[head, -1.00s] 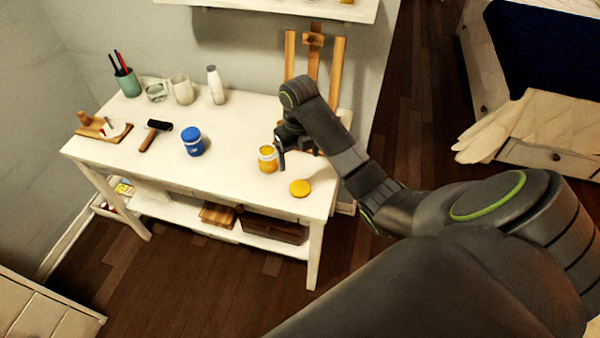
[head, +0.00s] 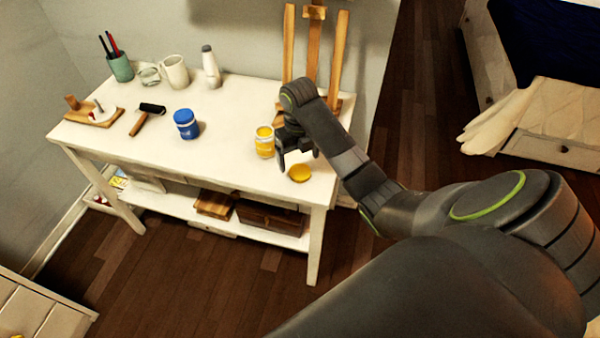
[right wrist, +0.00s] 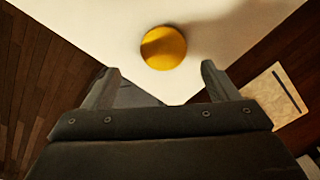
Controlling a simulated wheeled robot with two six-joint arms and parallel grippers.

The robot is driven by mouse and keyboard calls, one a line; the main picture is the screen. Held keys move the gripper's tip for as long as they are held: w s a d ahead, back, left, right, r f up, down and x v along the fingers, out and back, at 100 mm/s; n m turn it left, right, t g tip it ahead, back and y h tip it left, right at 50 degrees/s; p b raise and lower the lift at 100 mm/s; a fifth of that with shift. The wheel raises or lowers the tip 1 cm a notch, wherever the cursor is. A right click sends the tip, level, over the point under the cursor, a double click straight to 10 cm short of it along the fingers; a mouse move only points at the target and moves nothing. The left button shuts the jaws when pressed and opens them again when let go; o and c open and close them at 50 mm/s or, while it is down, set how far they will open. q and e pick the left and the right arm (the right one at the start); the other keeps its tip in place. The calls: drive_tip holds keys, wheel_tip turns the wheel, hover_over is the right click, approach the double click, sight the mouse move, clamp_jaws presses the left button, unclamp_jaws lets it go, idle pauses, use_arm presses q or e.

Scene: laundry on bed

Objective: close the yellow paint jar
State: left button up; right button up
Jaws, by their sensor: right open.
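The yellow paint jar (head: 265,142) stands upright and open on the white table, with yellow paint showing at its mouth. Its yellow lid (head: 299,173) lies flat on the table to the right of the jar, near the front edge. My right gripper (head: 298,163) is open and empty, just above and behind the lid and to the right of the jar. In the right wrist view the lid (right wrist: 163,48) lies beyond and between the open fingertips (right wrist: 160,75), not touched. The jar is not in the right wrist view. My left gripper is not in view.
A closed blue jar (head: 186,124) stands mid-table. A roller (head: 147,118), a palette board (head: 97,114), a pen cup (head: 120,66), mugs and a bottle (head: 210,67) are farther left. A wooden easel (head: 312,60) stands at the back right. The table front between the jars is clear.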

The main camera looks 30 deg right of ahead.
sight(300, 171)
drive_tip(key=shift+w+d+f, duration=0.1)
drive_tip(key=shift+d+f, duration=0.05)
drive_tip(key=shift+f, duration=1.2)
drive_tip(key=shift+w+d+f, duration=0.1)
drive_tip(key=shift+f, duration=1.2)
drive_tip(key=c, duration=1.1)
